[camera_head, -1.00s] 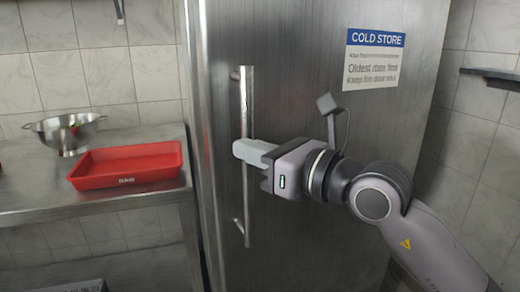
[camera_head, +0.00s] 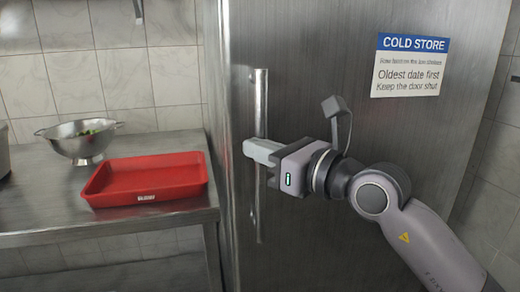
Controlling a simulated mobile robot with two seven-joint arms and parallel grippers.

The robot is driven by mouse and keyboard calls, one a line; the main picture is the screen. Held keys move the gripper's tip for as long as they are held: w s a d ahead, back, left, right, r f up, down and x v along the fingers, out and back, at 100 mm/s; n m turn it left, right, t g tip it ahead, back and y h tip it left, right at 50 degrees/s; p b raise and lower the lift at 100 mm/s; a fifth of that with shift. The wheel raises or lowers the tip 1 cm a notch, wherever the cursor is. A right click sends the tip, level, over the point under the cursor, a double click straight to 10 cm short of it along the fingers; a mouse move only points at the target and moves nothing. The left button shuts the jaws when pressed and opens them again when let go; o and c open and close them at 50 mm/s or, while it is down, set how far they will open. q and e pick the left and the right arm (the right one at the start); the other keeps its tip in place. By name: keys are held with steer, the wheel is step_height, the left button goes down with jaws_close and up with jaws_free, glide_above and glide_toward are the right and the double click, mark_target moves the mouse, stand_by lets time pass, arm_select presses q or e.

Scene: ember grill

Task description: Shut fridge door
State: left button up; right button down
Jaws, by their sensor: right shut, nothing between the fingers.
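The fridge door (camera_head: 330,65) is a tall brushed-steel panel with a blue-and-white "COLD STORE" sign (camera_head: 409,67). It looks flush or nearly flush with the fridge body; I cannot tell whether a small gap is left. Its vertical bar handle (camera_head: 261,105) is on the door's left side. My right gripper (camera_head: 250,150) is shut with nothing between its fingers. It is in front of the handle's middle and hides part of it. I cannot tell whether the fingertips touch the handle or door. My left gripper is not in view.
A steel counter (camera_head: 40,215) stands left of the fridge. On it are a red tray (camera_head: 150,176) and a steel colander (camera_head: 80,145) with something green inside. A tiled wall (camera_head: 95,60) is behind. The floor is not clearly seen.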

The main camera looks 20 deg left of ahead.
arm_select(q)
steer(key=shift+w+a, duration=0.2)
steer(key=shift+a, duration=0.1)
arm_select(e)
steer(key=shift+w+a, duration=0.3)
steer(key=shift+a, duration=0.05)
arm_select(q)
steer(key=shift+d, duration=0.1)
arm_select(e)
steer(key=shift+d, duration=0.1)
